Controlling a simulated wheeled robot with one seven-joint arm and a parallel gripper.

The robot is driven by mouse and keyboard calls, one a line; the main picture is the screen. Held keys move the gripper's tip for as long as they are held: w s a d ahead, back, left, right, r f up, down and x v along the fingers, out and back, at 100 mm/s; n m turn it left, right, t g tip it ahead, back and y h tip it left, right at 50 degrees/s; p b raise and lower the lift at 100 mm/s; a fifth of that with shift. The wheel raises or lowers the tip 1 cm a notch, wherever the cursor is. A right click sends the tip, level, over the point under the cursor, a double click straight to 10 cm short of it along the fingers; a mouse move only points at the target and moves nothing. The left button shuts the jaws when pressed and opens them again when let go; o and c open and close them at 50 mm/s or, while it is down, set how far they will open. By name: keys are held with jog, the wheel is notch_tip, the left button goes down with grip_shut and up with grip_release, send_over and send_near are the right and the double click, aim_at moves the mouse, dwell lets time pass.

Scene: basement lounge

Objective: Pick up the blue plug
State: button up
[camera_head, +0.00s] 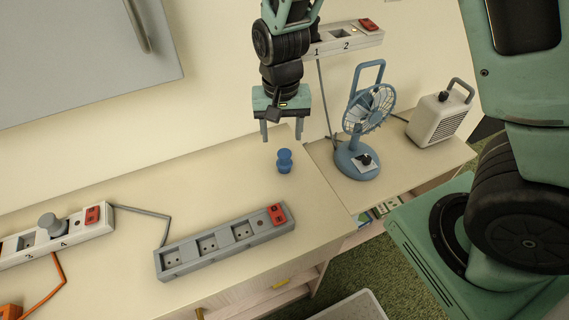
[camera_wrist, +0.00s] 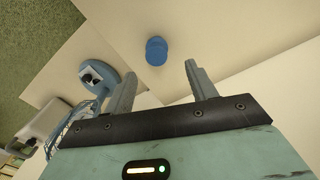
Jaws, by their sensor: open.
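The blue plug (camera_head: 284,161) stands on the cabinet top, just left of the blue fan. My gripper (camera_head: 282,139) points down above the plug and a little to its left in the head view, with its two fingers apart and nothing between them. In the wrist view the plug (camera_wrist: 156,51) lies beyond the tips of my open gripper (camera_wrist: 160,78), between the lines of the two fingers. The plug and the fingers are apart.
A grey power strip (camera_head: 225,240) with a red switch lies in front of the plug. A white strip (camera_head: 55,238) with a grey plug sits at left. The blue fan (camera_head: 357,160) and a white heater (camera_head: 440,115) stand at right. The wall is close behind.

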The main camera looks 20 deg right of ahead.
aim_at(284, 152)
notch_tip(284, 152, down, 2)
jog(key=shift+f, duration=0.25)
jog(key=f, duration=0.2)
jog(key=f+p, duration=0.1)
jog(key=f, duration=0.1)
jog(key=shift+s+d, duration=0.1)
jog(key=shift+d, duration=0.25)
jog(key=shift+f, duration=0.6)
grip_shut()
jog(key=shift+r, duration=0.15)
